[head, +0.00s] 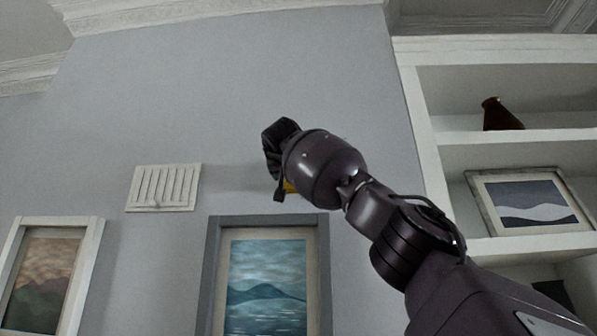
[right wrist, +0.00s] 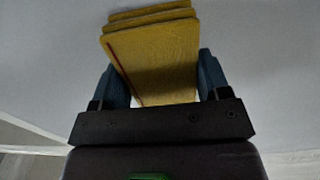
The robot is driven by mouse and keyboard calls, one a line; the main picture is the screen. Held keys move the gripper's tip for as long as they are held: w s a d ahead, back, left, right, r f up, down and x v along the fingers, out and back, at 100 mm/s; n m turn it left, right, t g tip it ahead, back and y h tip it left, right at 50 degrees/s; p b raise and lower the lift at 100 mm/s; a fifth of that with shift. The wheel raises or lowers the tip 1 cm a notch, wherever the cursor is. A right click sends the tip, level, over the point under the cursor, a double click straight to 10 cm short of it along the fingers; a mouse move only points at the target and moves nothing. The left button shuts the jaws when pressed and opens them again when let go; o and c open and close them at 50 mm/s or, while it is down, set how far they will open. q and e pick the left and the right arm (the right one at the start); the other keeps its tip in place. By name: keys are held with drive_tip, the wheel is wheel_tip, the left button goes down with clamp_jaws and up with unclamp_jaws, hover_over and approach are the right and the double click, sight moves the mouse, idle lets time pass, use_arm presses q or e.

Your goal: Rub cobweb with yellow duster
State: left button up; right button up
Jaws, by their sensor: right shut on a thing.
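The yellow duster (right wrist: 158,62) is held between the two fingers of my right gripper (right wrist: 165,82) in the right wrist view. It looks like a stack of yellow pads with a thin red line on one face. In the head view only a small yellow edge of the duster (head: 290,187) shows behind my right gripper (head: 275,170), which is raised close to the grey wall. I cannot tell whether the duster touches the wall. No cobweb can be made out in either view. My left gripper is not in view.
A white vent (head: 163,187) is on the wall to the left. A framed seascape (head: 268,275) hangs below my right gripper, and another picture (head: 42,280) hangs at far left. White shelves (head: 470,160) on the right hold a brown vase (head: 500,114) and a framed print (head: 528,203).

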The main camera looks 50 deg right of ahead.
drive_tip(key=shift+w+a, duration=0.45)
drive_tip(key=shift+w, duration=0.2)
drive_tip(key=shift+r, duration=0.85)
drive_tip(key=s+d+b, duration=0.2)
drive_tip(key=s+d, duration=0.5)
drive_tip(key=s, duration=0.2)
drive_tip(key=shift+s+d, duration=0.25)
idle(0.4)
drive_tip(key=b+v, duration=0.2)
drive_tip(key=v, duration=0.4)
drive_tip(key=shift+b, duration=0.3)
